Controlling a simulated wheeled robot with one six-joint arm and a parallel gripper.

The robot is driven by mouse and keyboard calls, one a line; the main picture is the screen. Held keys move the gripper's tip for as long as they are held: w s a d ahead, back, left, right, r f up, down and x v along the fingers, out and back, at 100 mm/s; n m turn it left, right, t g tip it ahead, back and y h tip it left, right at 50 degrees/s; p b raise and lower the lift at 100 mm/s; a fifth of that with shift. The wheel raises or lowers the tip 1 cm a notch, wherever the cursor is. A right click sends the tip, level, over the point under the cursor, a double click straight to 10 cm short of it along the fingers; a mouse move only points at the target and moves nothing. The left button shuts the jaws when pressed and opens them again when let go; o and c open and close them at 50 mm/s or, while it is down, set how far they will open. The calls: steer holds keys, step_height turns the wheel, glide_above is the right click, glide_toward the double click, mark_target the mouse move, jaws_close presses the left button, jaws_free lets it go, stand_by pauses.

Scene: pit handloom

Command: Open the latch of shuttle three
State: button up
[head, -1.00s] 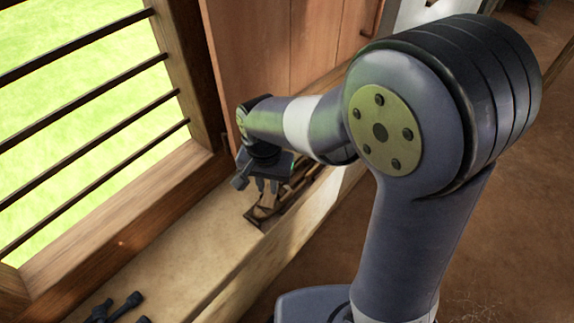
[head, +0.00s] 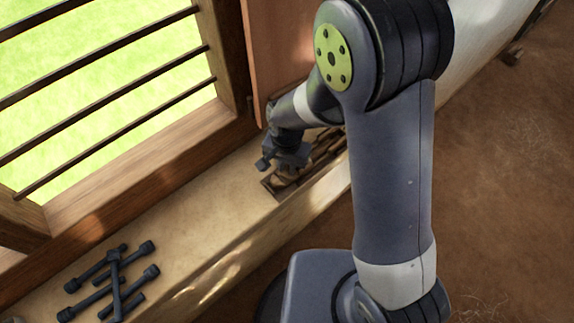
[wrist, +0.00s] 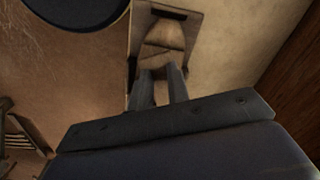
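A small wooden tray (head: 268,184) on the ledge holds several boat-shaped wooden shuttles. In the wrist view one tan shuttle (wrist: 163,42) lies in the tray (wrist: 193,25), its near end close to my fingertips. My gripper (head: 284,170) is low over the near end of the tray. In the wrist view my gripper (wrist: 161,72) has its two fingers apart, pointing at the shuttle, with tan wood showing between the tips. I cannot tell whether they touch it. No latch can be made out, and I cannot tell which shuttle is number three.
A barred window (head: 110,90) borders the ledge on the left, and a wooden panel (head: 280,50) stands behind the tray. The ledge (head: 195,205) between pegs and tray is clear.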

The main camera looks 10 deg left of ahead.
steer(key=shift+f, duration=0.3)
steer(key=shift+c, duration=0.5)
jaws_close()
steer(key=shift+n, duration=0.3)
steer(key=n+b, duration=0.1)
steer(key=n, duration=0.4)
steer(key=shift+b, duration=0.4)
steer(key=n+b, duration=0.1)
steer(key=n, duration=0.5)
steer(key=shift+n, duration=0.3)
